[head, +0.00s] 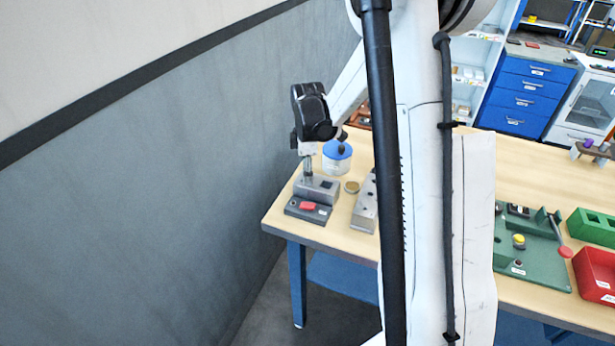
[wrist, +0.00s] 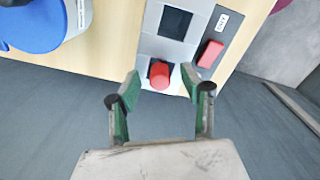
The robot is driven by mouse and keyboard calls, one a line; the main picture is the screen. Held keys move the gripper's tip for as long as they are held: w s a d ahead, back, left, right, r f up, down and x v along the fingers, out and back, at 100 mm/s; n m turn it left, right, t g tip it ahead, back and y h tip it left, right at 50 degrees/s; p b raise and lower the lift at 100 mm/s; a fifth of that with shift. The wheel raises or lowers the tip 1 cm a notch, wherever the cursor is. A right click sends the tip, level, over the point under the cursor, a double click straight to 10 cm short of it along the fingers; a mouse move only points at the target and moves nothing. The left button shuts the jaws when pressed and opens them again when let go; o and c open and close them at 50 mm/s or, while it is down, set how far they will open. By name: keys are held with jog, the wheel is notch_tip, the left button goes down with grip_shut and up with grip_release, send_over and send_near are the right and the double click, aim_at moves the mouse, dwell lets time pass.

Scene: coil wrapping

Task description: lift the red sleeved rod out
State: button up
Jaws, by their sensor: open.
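The red sleeved rod shows in the wrist view as a short red cylinder end (wrist: 159,74) at the near edge of a grey fixture (wrist: 150,45). My gripper (wrist: 160,88) is open, with one green-padded finger to each side of the red end and visible space between. I cannot tell whether the fingertips are level with it or above it. In the head view, my gripper (head: 305,146) is over the grey fixture (head: 317,191) at the table's left end, above an upright metallic post (head: 307,168). The red sleeve cannot be made out there.
A blue-lidded tub (head: 337,157) stands close behind the fixture. A red block (head: 307,206) is on the fixture's front. A grey block with holes (head: 366,203) is to the right. My arm hides the table's middle. A green fixture (head: 535,250) and red bin (head: 597,272) are farther right.

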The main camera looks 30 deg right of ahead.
jog(key=shift+f, duration=0.35)
jog(key=shift+c, duration=0.3)
grip_shut()
jog(key=shift+r+b, duration=0.4)
jog(key=shift+r, duration=4.65)
